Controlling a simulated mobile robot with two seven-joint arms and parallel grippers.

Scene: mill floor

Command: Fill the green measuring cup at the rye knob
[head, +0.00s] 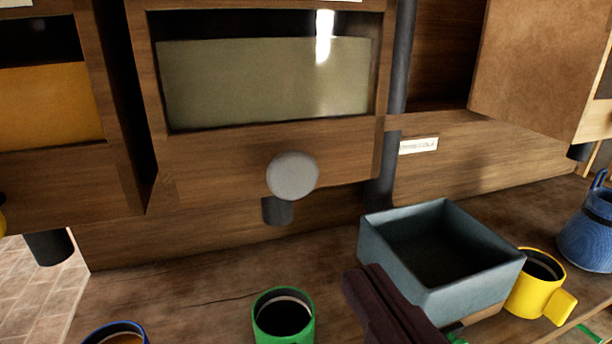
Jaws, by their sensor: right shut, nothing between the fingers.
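The green measuring cup (268,333) stands upright on the counter at the bottom middle of the head view. Its inside is dark, and I cannot tell whether it holds anything. A round grey knob (293,176) sits on the front of the middle wooden bin, above a short dark spout (277,211). The cup is nearer to me than the spout. The bin's label is cut off, so I cannot read whether it is rye. My right gripper (366,280) is shut and empty, right of the cup and in front of the blue-grey box. My left gripper is not in view.
The open blue-grey box (390,262) stands right of centre. A yellow cup (530,298) and a blue jug (590,232) stand further right. A blue-rimmed cup (118,331) is at bottom left. The counter (200,296) below the spout is clear.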

